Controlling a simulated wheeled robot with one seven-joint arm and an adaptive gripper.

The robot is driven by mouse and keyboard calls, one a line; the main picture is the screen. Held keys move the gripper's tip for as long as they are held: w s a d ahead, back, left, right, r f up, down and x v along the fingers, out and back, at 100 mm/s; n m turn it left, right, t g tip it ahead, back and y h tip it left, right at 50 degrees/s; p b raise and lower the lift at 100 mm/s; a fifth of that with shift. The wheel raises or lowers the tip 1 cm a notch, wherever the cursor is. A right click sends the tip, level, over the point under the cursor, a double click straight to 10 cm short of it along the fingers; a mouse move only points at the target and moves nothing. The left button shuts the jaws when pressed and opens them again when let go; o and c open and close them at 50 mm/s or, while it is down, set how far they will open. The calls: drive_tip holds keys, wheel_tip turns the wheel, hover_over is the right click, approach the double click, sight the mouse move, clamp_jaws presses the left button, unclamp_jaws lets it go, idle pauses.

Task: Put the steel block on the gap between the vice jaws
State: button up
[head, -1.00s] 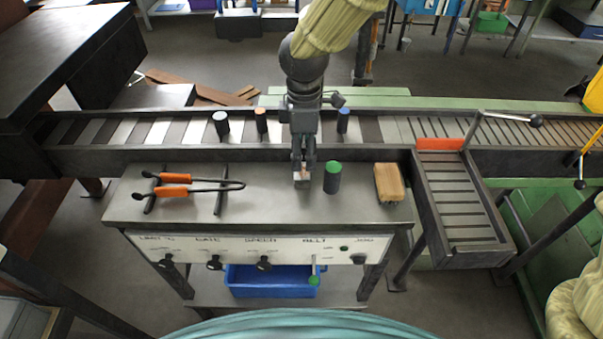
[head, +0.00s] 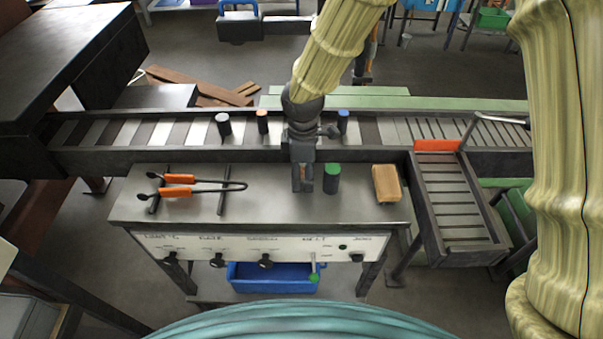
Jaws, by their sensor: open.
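I cannot make out a steel block or vice jaws for certain in the head view. My gripper (head: 303,187) is open and points down over the steel-topped bench (head: 265,207). Its fingertips are low, close to the bench top, and I cannot tell whether anything sits between them. A dark cylinder with a green top (head: 332,179) stands upright just right of the fingers; I cannot tell whether they touch it. A tan block (head: 386,183) lies farther right on the bench.
Orange-handled tongs (head: 178,185) lie on supports at the bench's left. Behind runs a roller conveyor (head: 185,132) carrying white-topped (head: 223,125), orange-topped (head: 262,122) and blue-topped (head: 342,122) cylinders. A side tray with an orange stop (head: 437,146) stands right. A blue bin (head: 275,277) is below.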

drive_tip(key=c, duration=1.4)
drive_tip(key=shift+r, duration=0.1)
